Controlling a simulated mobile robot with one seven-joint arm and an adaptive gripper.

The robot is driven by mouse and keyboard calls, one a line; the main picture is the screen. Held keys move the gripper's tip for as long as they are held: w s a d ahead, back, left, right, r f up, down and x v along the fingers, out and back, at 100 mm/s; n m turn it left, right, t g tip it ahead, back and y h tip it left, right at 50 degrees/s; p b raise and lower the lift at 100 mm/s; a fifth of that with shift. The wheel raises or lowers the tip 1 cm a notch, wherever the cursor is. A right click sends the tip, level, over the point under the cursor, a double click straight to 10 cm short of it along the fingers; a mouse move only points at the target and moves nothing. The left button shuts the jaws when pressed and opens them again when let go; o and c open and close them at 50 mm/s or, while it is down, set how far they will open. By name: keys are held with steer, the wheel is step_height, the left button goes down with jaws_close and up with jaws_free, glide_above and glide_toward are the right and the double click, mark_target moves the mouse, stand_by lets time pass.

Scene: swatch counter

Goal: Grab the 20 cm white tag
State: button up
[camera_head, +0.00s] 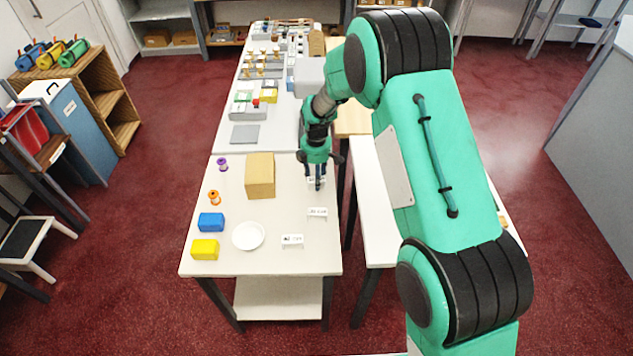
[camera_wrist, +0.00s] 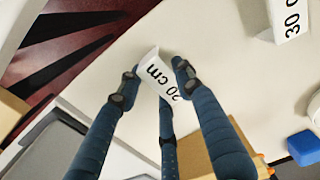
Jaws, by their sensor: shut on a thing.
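The white tag marked "20 cm" (camera_wrist: 153,68) is between the fingers of my gripper (camera_wrist: 158,78) in the wrist view. The dark blue fingers close on it from both sides and cover part of its print. In the head view my gripper (camera_head: 318,184) points down at the right edge of the near table, and only a bit of the tag shows around the fingers. I cannot tell whether the tag still touches the table. A second white tag, marked "30 cm" (camera_wrist: 290,20), stands apart; it seems to be the tag (camera_head: 317,213) nearer the front in the head view.
Another white tag (camera_head: 292,240) stands near the table's front. A cardboard-coloured box (camera_head: 260,176) is left of my gripper. A white plate (camera_head: 248,236), blue block (camera_head: 211,222), yellow block (camera_head: 205,249) and two spools (camera_head: 214,197) lie further left. A white side table (camera_head: 378,215) is to the right.

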steer(key=shift+r, duration=0.15)
step_height(320, 180, up, 10)
steer(key=shift+f+p, duration=0.15)
steer(key=shift+p, duration=1)
